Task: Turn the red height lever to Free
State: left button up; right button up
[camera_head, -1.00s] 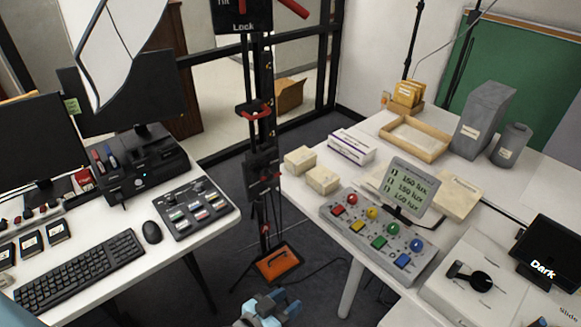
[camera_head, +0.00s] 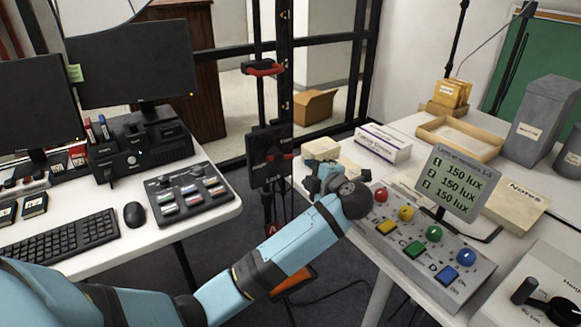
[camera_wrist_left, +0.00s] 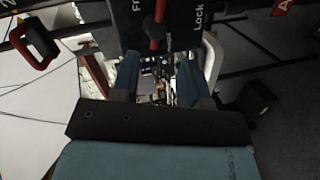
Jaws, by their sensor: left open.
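The height lever (camera_head: 283,157) is a short red bar on a black panel (camera_head: 262,172) on the dark stand between the desks. A "Lock" label shows at the panel's lower part. In the left wrist view, the red lever (camera_wrist_left: 156,32) stands between a partly cut-off "Fr…" label and "Lock". My left gripper (camera_head: 316,180) is just right of the panel, partly hidden by its own wrist. In the wrist view its blue fingers (camera_wrist_left: 160,82) are apart with no object gripped, below the lever in the picture. I cannot tell whether they touch the panel. My right gripper is not in view.
A red-handled clamp (camera_head: 262,68) sits higher on the stand. The right desk's button panel (camera_head: 425,250) and cream boxes (camera_head: 335,160) are close to my left forearm and gripper. The left desk holds a keyboard (camera_head: 62,233) and another control panel (camera_head: 187,195).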

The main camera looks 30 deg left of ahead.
aim_at(287, 158)
pick_arm(q)
jog(key=b+x, duration=0.2)
jog(key=x, duration=1.1)
jog(key=shift+a, duration=0.3)
